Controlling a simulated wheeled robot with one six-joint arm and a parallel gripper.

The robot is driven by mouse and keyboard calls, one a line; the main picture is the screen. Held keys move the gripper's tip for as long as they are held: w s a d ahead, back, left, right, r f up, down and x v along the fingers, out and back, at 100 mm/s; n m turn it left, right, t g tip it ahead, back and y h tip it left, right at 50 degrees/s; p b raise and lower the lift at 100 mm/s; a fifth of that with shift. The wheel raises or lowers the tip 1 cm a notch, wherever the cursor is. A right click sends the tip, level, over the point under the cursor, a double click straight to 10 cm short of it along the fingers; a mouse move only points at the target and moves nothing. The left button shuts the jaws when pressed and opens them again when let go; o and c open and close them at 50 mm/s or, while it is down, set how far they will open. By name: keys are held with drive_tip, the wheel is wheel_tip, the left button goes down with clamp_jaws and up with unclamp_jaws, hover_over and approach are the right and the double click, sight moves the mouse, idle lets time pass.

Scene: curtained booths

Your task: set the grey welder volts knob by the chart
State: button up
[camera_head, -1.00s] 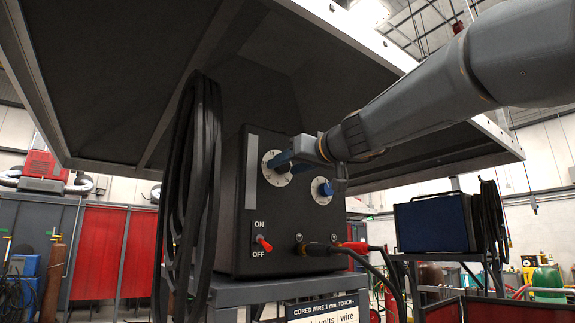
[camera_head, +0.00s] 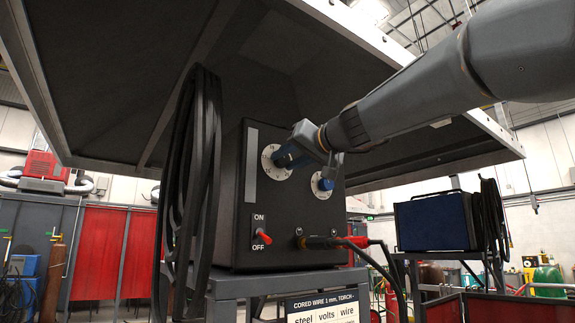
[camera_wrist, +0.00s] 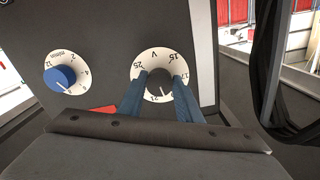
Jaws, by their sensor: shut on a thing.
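The grey volts knob (camera_wrist: 159,82) sits on a white dial marked V (camera_wrist: 152,58) on the black welder's front. The dial's numbers are turned over in the wrist view. My gripper (camera_wrist: 158,92) is shut on the knob, one blue finger on each side. The knob's white pointer line is near the low edge of the dial, close to a number like 21; the exact reading is unclear.
A blue knob (camera_wrist: 61,77) on a second white dial is beside it. The welder (camera_head: 234,205) has a red ON/OFF switch (camera_head: 263,236) and a red cable plug (camera_head: 355,242). Black cables (camera_head: 190,190) hang at left. A large dark hood (camera_head: 130,70) overhangs the arm.

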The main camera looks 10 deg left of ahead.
drive_tip(key=m, duration=0.3)
drive_tip(key=shift+m+b, duration=0.3)
drive_tip(key=shift+b, duration=0.1)
drive_tip(key=shift+s+a+r+m, duration=0.1)
drive_tip(key=shift+m, duration=1.6)
drive_tip(key=o, duration=1)
drive_tip(key=shift+o, duration=0.2)
drive_tip(key=b+v, duration=0.4)
drive_tip(key=v, duration=0.3)
drive_tip(key=shift+s+d, duration=0.2)
drive_tip(key=shift+d, duration=0.15)
